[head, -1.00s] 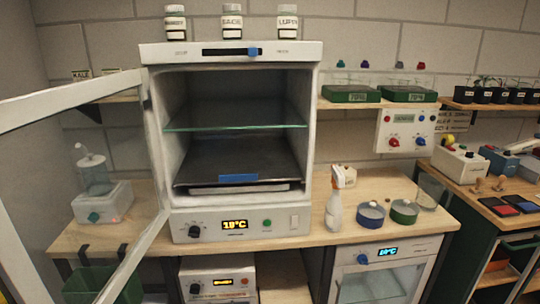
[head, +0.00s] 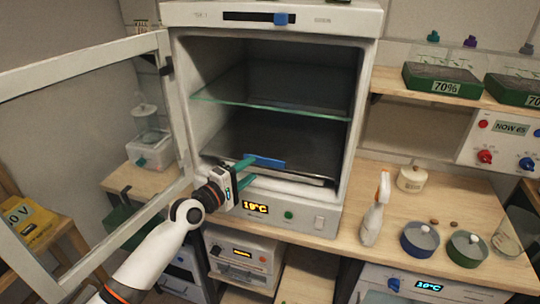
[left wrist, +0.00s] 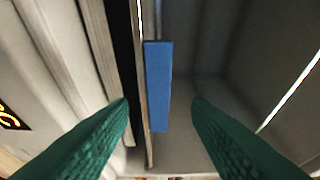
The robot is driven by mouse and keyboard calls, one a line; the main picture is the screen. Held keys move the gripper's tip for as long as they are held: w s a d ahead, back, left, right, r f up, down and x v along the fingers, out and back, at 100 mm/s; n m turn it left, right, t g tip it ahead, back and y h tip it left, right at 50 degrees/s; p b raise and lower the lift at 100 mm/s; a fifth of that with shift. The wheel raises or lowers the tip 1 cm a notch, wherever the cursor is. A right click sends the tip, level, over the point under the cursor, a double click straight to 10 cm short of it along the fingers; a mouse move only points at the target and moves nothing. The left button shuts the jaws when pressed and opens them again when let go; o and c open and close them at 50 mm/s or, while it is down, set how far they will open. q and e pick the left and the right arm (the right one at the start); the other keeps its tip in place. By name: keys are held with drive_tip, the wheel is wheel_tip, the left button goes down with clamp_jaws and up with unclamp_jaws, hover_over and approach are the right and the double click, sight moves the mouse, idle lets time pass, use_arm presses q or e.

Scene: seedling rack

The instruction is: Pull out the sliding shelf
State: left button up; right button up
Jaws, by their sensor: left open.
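The sliding shelf (head: 230,152) is a dark flat tray low inside the white cabinet, with a blue handle strip (head: 264,161) at its front edge. The shelf sits inside the cabinet. My left gripper (head: 246,172) is at the cabinet's front opening, just left of the blue handle. In the left wrist view the blue handle (left wrist: 158,86) stands between and beyond the two green fingertips (left wrist: 160,104), which are open with gaps on both sides. My right gripper is not in view.
The glass door (head: 85,140) stands open on the left, beside my left arm. A glass shelf (head: 270,107) spans the cabinet above. A spray bottle (head: 375,212), a blue dish (head: 420,238) and a green dish (head: 467,248) stand on the bench to the right.

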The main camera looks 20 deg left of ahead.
sight(263, 161)
use_arm(q)
drive_tip(key=x, duration=0.8)
drive_tip(key=shift+w+d+f, duration=0.1)
drive_tip(key=shift+w+d, duration=0.05)
drive_tip(key=shift+d, duration=0.05)
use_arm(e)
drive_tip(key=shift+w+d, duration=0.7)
use_arm(q)
drive_tip(key=shift+c, duration=0.5)
clamp_jaws()
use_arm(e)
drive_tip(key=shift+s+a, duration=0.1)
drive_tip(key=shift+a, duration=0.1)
